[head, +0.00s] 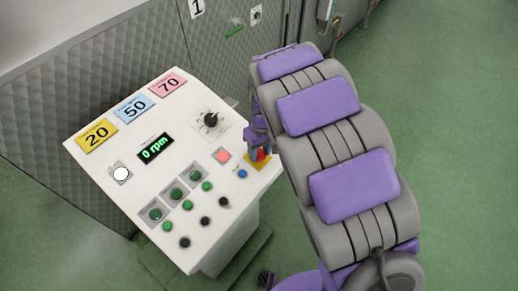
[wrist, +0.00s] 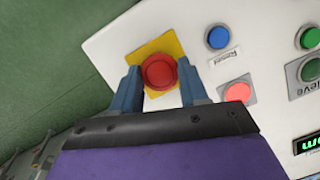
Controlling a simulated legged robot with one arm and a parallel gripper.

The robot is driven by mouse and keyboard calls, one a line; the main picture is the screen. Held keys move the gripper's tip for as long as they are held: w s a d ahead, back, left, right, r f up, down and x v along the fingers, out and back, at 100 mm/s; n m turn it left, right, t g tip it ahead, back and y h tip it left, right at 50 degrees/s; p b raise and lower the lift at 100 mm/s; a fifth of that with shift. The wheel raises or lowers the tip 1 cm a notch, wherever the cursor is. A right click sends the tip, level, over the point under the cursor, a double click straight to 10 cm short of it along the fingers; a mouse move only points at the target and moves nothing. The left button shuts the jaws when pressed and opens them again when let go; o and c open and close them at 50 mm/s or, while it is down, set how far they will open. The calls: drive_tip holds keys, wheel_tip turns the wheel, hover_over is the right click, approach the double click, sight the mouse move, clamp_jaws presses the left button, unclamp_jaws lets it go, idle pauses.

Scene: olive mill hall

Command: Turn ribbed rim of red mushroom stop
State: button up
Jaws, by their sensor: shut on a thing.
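The red mushroom stop (wrist: 159,72) sits on a yellow square plate (wrist: 143,50) at the corner of the white control panel. My gripper (wrist: 160,76) reaches it with one finger on each side of the red head, shut on its rim. The ribs of the rim are too small to make out. In the head view the yellow plate (head: 265,164) shows at the panel's right edge, and my gripper (head: 261,152) and arm hide most of the stop.
A blue button (wrist: 218,37) and a lit red button (wrist: 238,92) lie close to the right finger in the wrist view. The white panel (head: 150,180) also carries a black rotary knob (head: 211,119), green and black buttons and a display (head: 154,147) reading 0 rpm. Green floor lies open at right.

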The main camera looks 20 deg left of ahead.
drive_tip(key=m+p, duration=0.1)
drive_tip(key=m, duration=0.2)
drive_tip(key=shift+w+d+m+g+y+p, duration=0.1)
drive_tip(key=shift+m+g+y+p, duration=0.3)
drive_tip(key=shift+f+m+y+p, duration=0.1)
drive_tip(key=shift+m+y+p, duration=0.35)
drive_tip(key=shift+m, duration=0.85)
drive_tip(key=o, duration=1.1)
drive_tip(key=shift+c, duration=0.2)
drive_tip(key=p+v, duration=0.1)
drive_tip(key=v, duration=1.6)
drive_tip(key=shift+w, duration=0.3)
